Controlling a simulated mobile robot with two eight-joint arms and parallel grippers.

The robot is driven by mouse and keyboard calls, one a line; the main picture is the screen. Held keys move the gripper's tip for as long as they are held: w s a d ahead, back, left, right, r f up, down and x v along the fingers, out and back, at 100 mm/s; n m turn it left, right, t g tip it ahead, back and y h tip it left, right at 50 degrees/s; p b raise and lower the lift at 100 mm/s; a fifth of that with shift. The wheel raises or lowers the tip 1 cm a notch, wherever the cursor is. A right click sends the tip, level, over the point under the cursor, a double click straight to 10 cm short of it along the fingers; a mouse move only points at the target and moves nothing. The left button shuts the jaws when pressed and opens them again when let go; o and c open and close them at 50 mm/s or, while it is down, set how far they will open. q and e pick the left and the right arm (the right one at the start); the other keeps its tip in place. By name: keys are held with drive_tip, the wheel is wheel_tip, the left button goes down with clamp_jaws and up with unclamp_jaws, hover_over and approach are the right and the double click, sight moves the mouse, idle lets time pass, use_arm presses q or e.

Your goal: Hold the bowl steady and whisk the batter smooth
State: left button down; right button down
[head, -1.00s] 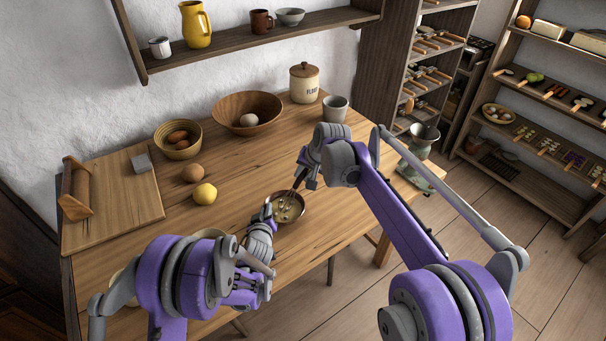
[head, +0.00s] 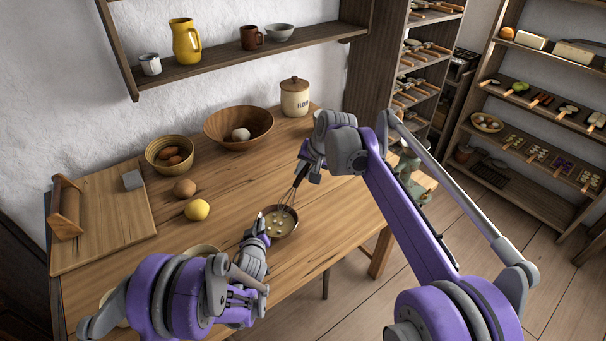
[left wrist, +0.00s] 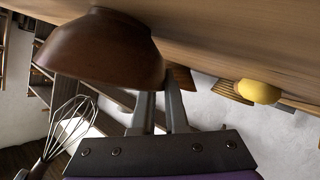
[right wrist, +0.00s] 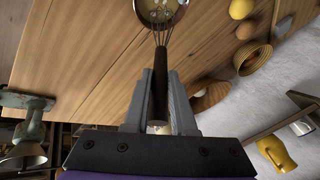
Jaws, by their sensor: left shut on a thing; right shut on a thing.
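A small brown bowl (head: 292,231) stands near the table's front edge, with pale lumpy batter (head: 279,222) in it. My left gripper (head: 263,226) is shut on the bowl's left side; the left wrist view shows the fingers against the bowl (left wrist: 110,48). My right gripper (head: 311,170) is shut on the handle of a wire whisk (head: 293,192). The whisk (right wrist: 160,85) points down over the bowl in the right wrist view. In the left wrist view the whisk's wires (left wrist: 70,122) show clear of the rim, so the whisk is above the bowl.
A lemon (head: 197,210), a brown egg (head: 185,188), an egg basket (head: 168,168) and a wide wooden bowl (head: 225,137) stand farther back. A flour jar (head: 295,98) is at the back. The table right of the small bowl is clear.

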drive_tip(key=shift+r, duration=2.3)
hover_over(295, 188)
drive_tip(key=d, duration=0.2)
drive_tip(key=shift+w+d+f, duration=0.1)
drive_tip(key=shift+f, duration=1.45)
drive_tip(key=shift+w+d+f, duration=0.1)
drive_tip(key=shift+f, duration=1.4)
drive_tip(key=shift+s+a+f, duration=0.1)
drive_tip(key=shift+a+f, duration=0.3)
drive_tip(key=shift+f, duration=0.45)
drive_tip(key=shift+s+a+f, duration=0.1)
drive_tip(key=shift+a+f, duration=0.25)
drive_tip(key=shift+f, duration=0.45)
drive_tip(key=shift+a+f, duration=0.4)
drive_tip(key=shift+f, duration=0.45)
